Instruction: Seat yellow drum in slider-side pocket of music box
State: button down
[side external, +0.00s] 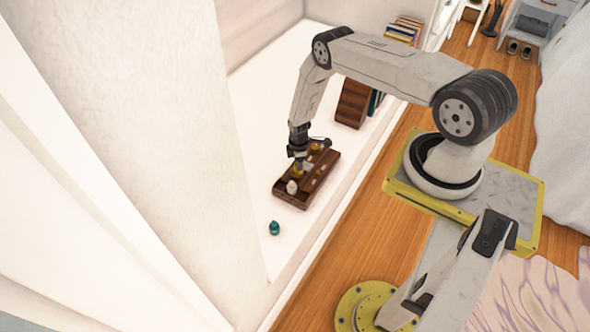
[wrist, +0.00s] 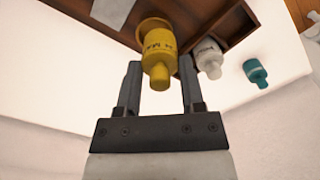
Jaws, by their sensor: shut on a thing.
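The yellow drum (wrist: 159,62), with dark lettering on its side, is between the two fingers of my gripper (wrist: 160,88) in the wrist view. My gripper is shut on it. A white drum (wrist: 208,58) stands in a compartment of the box. The slider is not clearly identifiable.
A teal drum (side external: 274,228) lies on the white surface, apart from the box's near end. A gold piece (side external: 317,147) shows at the box's far end. A brown slanted block (side external: 353,103) and books (side external: 404,31) stand farther back. The surface left of the box is clear.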

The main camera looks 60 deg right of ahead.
jog(key=s+a+r, duration=0.4)
jog(key=s+r, duration=0.5)
jog(key=s, duration=0.3)
jog(key=shift+s+a, duration=0.15)
jog(key=shift+s, duration=0.05)
jog(key=shift+s+a, duration=0.1)
dwell(0.7)
jog(key=s+a, duration=0.6)
jog(key=s, duration=0.1)
jog(key=shift+w+d+f, duration=0.6)
jog(key=shift+w+f, duration=0.85)
jog(key=shift+w, duration=0.7)
jog(key=shift+w+d+f, duration=0.55)
jog(key=shift+w+f, duration=0.9)
jog(key=shift+w, duration=0.7)
jog(key=shift+w+d+f, duration=0.6)
jog(key=shift+w+f, duration=0.85)
jog(key=shift+w, duration=0.7)
